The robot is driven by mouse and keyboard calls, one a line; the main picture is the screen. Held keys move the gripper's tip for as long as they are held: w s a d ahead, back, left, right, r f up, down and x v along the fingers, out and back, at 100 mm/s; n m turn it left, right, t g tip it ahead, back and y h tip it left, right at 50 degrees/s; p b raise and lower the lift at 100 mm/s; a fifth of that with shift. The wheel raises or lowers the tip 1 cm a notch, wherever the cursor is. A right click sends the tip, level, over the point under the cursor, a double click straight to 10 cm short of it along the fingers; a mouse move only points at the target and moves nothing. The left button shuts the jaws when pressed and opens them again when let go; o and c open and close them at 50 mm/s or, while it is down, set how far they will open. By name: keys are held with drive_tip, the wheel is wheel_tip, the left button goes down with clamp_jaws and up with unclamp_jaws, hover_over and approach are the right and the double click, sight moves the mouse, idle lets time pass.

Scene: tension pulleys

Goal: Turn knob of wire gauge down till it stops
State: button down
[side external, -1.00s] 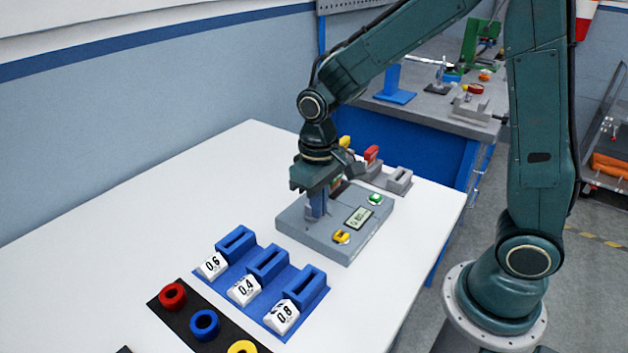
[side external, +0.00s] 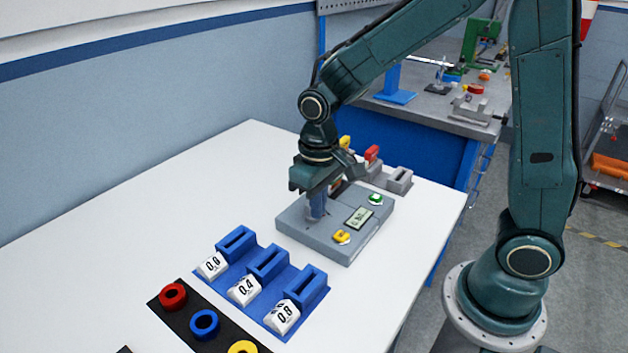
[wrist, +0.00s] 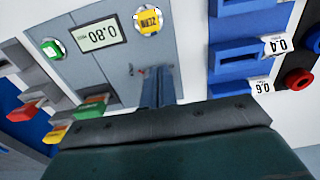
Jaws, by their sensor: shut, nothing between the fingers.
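The wire gauge (side external: 346,246) is a flat grey box on the white table. It has a display (side external: 359,218), a yellow button (side external: 341,237) and a green button (side external: 375,199). In the wrist view the display (wrist: 98,34) appears upside down and reads 0.80. My gripper (side external: 316,216) points down over the left part of the gauge, with its fingers shut and nothing between them. The fingertips also show in the wrist view (wrist: 158,72), close to the gauge's top. I cannot make out the knob clearly; the fingers may hide it. A tiny red mark shows beside the fingertips.
Blue slotted holders (side external: 268,262) labelled 0.6, 0.4 and 0.8 stand in front of the gauge. Red (side external: 172,296), blue (side external: 205,324) and yellow (side external: 242,348) rings lie on a black strip. Grey holders (side external: 399,180) stand behind. The table's left side is clear.

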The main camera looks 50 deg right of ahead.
sight(319, 228)
drive_tip(key=shift+r, duration=0.1)
drive_tip(key=shift+s+r, duration=0.1)
drive_tip(key=shift+r, duration=2.75)
drive_tip(key=s+d+r+t, duration=0.2)
drive_tip(key=s+r, duration=0.2)
drive_tip(key=s, duration=0.4)
drive_tip(key=s+d+r+t, duration=0.2)
drive_tip(key=s+r+t, duration=0.1)
drive_tip(key=s, duration=0.5)
drive_tip(key=shift+d+r+t, duration=0.3)
drive_tip(key=shift+d+r, duration=0.05)
drive_tip(key=shift+r, duration=0.5)
drive_tip(key=shift+w, duration=0.1)
